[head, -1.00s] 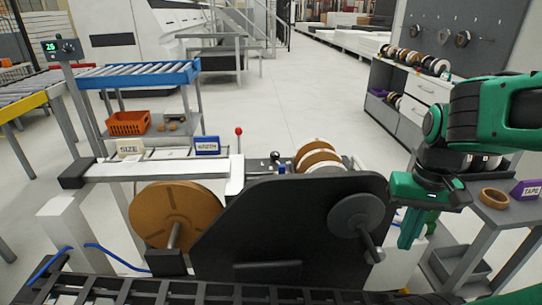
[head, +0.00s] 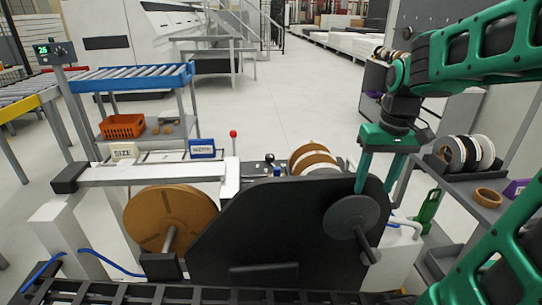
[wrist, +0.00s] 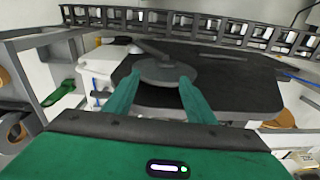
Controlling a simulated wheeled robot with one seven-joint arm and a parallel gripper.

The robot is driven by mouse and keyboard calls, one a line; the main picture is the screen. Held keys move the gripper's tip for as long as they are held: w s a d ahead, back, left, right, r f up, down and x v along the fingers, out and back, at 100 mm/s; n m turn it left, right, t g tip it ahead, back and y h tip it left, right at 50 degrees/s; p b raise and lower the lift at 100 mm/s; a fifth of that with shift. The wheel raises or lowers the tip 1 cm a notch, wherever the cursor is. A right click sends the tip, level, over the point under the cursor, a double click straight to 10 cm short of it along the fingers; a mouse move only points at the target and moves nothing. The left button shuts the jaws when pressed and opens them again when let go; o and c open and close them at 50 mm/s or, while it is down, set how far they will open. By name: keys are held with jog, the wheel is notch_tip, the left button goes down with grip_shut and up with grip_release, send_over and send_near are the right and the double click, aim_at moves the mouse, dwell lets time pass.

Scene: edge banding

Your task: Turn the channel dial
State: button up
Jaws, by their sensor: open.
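A small control box (head: 54,51) with green lit digits and a dark round knob (head: 61,48) stands on a post at the far left of the head view. It looks like the channel dial, but its marks are too small to read. My gripper (head: 377,174) is at the right of the head view, far from that box, pointing down with its fingers apart and nothing between them. In the wrist view my gripper (wrist: 159,82) shows two green fingers in front of a grey disc (wrist: 165,70). I cannot tell whether they touch it. The control box is not seen in the wrist view.
The machine's black plate (head: 290,235) with a grey disc (head: 350,217) and a brown reel (head: 170,218) fills the front. A roller conveyor (head: 135,78) and an orange basket (head: 122,126) stand at left. A side table holds a tape roll (head: 487,197).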

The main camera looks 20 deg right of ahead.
jog(key=w+n, duration=0.2)
jog(key=w, duration=0.7)
jog(key=w+r+n, duration=0.1)
jog(key=w+n, duration=0.1)
jog(key=w, duration=0.6)
jog(key=w+n+t+y, duration=0.1)
jog(key=w+n, duration=0.1)
jog(key=w, duration=0.7)
jog(key=shift+w+a+r+n, duration=0.2)
jog(key=shift+w+a+n, duration=0.1)
jog(key=shift+a, duration=0.1)
jog(key=w+a+f+n+y, duration=0.1)
jog(key=w+a+f+n, duration=0.15)
jog(key=w, duration=0.85)
jog(key=n+t+y, duration=0.1)
jog(key=n+y, duration=0.1)
jog(key=n, duration=0.3)
send_near(270, 155)
jog(key=x, duration=0.8)
jog(key=shift+a+f, duration=0.1)
jog(key=shift+f, duration=0.1)
jog(key=shift+h, duration=0.3)
jog(key=c, duration=1)
